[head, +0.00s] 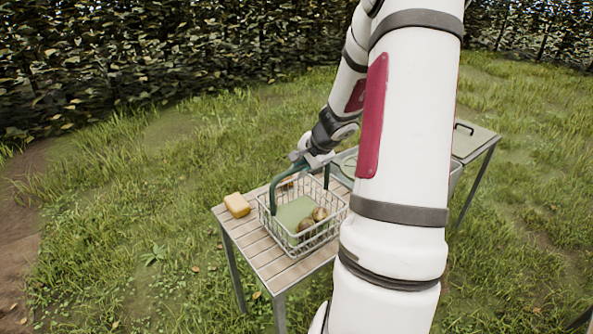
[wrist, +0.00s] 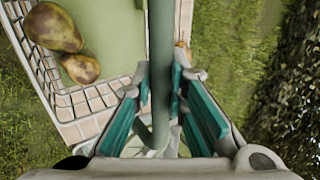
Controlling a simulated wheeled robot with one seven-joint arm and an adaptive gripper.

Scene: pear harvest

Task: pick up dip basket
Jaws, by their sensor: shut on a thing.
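The dip basket (head: 264,222) is a white wire basket with a dark green handle arching over it. It is on the slatted wooden table, and two brownish pears (head: 314,220) lie in it on a green bottom. The pears also show at the upper left of the wrist view (wrist: 54,27). My gripper (wrist: 160,82) is shut on the green handle (wrist: 161,40), one finger on each side of it. In the head view my arm hides part of the handle's top. I cannot tell whether the basket touches the table.
A yellow block like a sponge (head: 238,204) lies on the slatted table (head: 259,253), left of the basket. A grey-green basin or tub (head: 347,163) is behind it, partly hidden by my arm. A lidded green box or table (head: 472,141) stands farther right. Grass surrounds the table.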

